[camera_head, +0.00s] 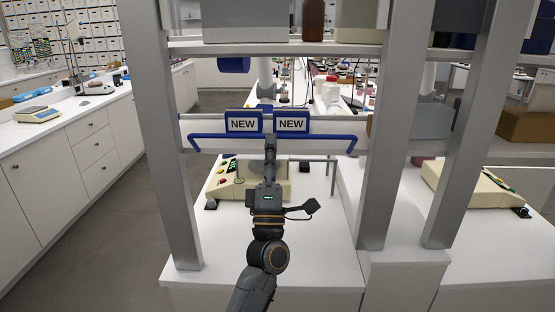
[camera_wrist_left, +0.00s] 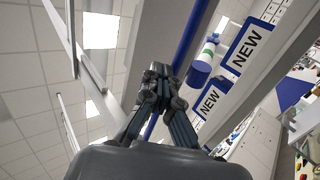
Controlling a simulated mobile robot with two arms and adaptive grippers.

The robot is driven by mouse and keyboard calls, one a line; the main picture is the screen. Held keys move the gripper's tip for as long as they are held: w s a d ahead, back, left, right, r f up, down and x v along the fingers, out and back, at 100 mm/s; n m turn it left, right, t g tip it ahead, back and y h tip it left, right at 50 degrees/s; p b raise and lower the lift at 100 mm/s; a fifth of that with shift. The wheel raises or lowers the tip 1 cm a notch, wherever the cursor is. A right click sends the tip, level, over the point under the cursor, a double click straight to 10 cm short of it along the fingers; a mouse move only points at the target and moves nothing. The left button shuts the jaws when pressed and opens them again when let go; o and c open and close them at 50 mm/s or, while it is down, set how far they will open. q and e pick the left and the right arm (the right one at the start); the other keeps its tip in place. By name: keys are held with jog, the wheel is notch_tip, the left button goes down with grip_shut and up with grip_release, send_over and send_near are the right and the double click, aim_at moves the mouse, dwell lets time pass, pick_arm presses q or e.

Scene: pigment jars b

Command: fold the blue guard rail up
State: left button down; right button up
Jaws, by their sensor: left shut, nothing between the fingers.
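The blue guard rail (camera_head: 325,137) runs across the front of a shelf, below two blue-framed NEW signs (camera_head: 243,122); its ends bend downward. In the left wrist view the rail (camera_wrist_left: 193,38) runs diagonally behind the fingers, partly hidden by them. My left gripper (camera_head: 270,143) is at the rail's middle, just under the signs, with its fingers shut and nothing between them. The fingertips (camera_wrist_left: 158,74) look close to the rail, but I cannot tell whether they touch it. My right gripper is in neither view.
Grey posts (camera_head: 165,150) stand on both sides of the rail. A shelf above (camera_head: 270,48) carries boxes and a brown bottle (camera_head: 313,20). A cream instrument (camera_head: 222,185) stands on the white bench (camera_head: 315,240) behind my arm. Open floor lies at left.

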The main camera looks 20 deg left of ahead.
pick_arm(q)
jog(key=shift+a+f+b+x, duration=0.1)
jog(key=shift+b+x, duration=0.3)
jog(key=shift+x, duration=0.7)
jog(key=shift+a+f+b+x, duration=0.1)
jog(key=shift+b+x, duration=0.25)
jog(key=shift+x, duration=0.75)
jog(key=shift+w+a+r+b, duration=0.15)
jog(key=shift+w+r+b, duration=0.05)
jog(key=shift+w, duration=0.3)
jog(key=shift+w+a+r+b, duration=0.1)
jog(key=shift+w+r+b, duration=0.15)
jog(key=shift+w, duration=0.25)
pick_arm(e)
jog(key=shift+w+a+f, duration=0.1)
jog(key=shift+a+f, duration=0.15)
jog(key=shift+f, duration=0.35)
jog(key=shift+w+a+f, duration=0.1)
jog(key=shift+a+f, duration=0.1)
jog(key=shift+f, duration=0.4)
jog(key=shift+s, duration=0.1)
